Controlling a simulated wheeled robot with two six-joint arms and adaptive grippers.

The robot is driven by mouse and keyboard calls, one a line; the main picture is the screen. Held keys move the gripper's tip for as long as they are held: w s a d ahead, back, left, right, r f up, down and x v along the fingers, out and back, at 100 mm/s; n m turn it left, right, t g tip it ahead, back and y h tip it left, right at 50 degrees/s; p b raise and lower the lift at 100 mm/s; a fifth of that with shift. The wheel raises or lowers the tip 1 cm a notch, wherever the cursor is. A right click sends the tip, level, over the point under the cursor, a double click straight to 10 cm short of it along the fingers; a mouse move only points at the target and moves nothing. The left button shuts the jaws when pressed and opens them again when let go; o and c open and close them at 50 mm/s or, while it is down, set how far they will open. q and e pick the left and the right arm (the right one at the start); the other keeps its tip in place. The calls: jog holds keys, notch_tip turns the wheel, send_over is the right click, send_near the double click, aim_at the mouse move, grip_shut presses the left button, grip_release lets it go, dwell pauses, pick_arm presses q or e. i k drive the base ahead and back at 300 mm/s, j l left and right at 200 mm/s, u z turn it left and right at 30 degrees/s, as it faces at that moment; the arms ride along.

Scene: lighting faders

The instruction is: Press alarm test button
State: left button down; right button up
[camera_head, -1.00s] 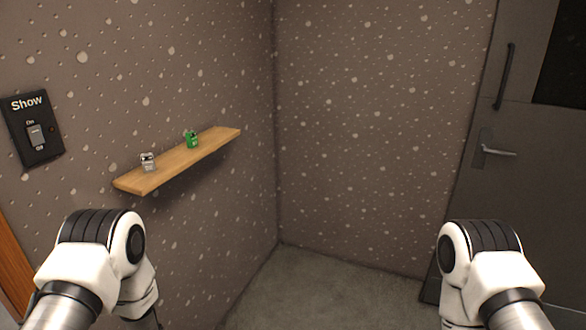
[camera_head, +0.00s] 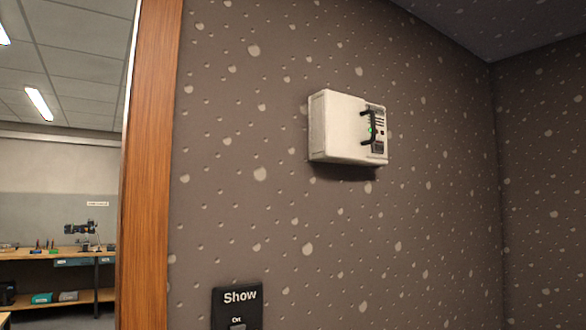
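A white wall box (camera_head: 338,128) is mounted high on the speckled wall in the head view, near the middle. Its right-hand face has a dark panel (camera_head: 374,132) with a black handle-like bar, a small green light and small dark marks. The lettering is too small to read, and I cannot tell which part is the alarm test button. Neither of my grippers is in the head view, and no arm link shows.
A black switch plate (camera_head: 238,306) marked "Show" is at the bottom, cut off by the frame edge. An orange wooden door frame (camera_head: 150,165) stands at left. Beyond it is a room with a workbench (camera_head: 60,257) and ceiling lights. The wall around the box is clear.

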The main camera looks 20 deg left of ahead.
aim_at(376, 148)
jog(key=i+j+u, duration=0.2)
jog(key=l+u, duration=0.25)
jog(key=l, duration=0.35)
jog(key=l+u, duration=0.25)
jog(key=l, duration=0.35)
